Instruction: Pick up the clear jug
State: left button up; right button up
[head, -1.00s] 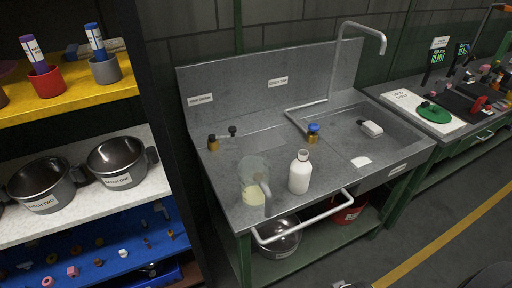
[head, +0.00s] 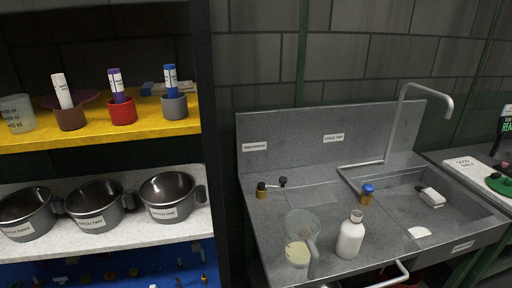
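A clear jug (head: 302,226) with a grey handle stands upright on the front left of the grey metal sink counter (head: 268,213). Pale yellow contents show low in it. Another clear container (head: 16,116) with printed volume marks stands on the yellow shelf, cut by the left picture edge. I cannot tell whether it has a handle. Neither of my grippers is in view.
A white bottle (head: 350,238) stands close to the right of the counter jug. A rail (head: 390,278) runs along the counter front. Labelled pots (head: 167,195) fill the white shelf.

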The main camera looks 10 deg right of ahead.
aim_at(302, 228)
jog(key=k+l+z, duration=0.2)
jog(key=l+z, duration=0.15)
jog(key=l, duration=0.65)
jog(key=l+z, duration=0.35)
jog(key=l, duration=0.7)
